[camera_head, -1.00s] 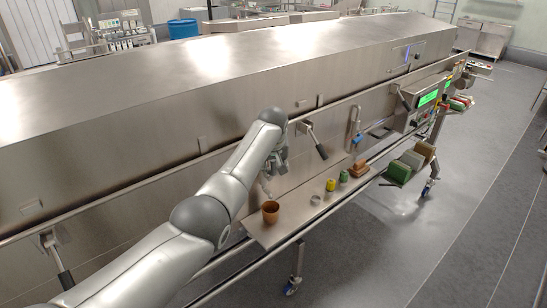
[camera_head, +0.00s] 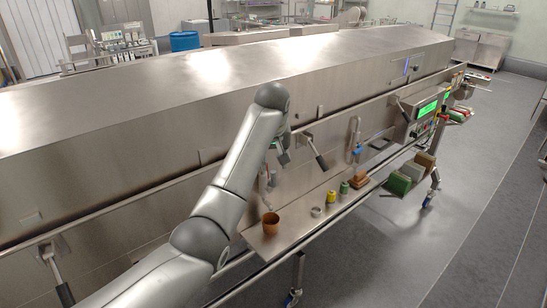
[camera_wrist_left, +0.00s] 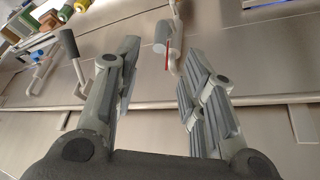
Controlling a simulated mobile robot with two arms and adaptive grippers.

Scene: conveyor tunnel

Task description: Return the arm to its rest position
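My left arm comes in from the left in the head view and reaches up over the front of the steel tunnel (camera_head: 215,70). My left gripper (camera_head: 283,152) is partly hidden behind its own wrist there, close in front of the tunnel's side. In the left wrist view the left gripper (camera_wrist_left: 158,75) has its two fingers spread wide apart with nothing between them. My right arm and gripper are not in view.
A narrow shelf (camera_head: 290,230) below carries a brown cup (camera_head: 270,224), a metal ring (camera_head: 316,212), a yellow jar (camera_head: 331,197), a green jar (camera_head: 344,188) and brown blocks (camera_head: 360,179). A black-handled lever (camera_head: 317,151) juts out near the gripper.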

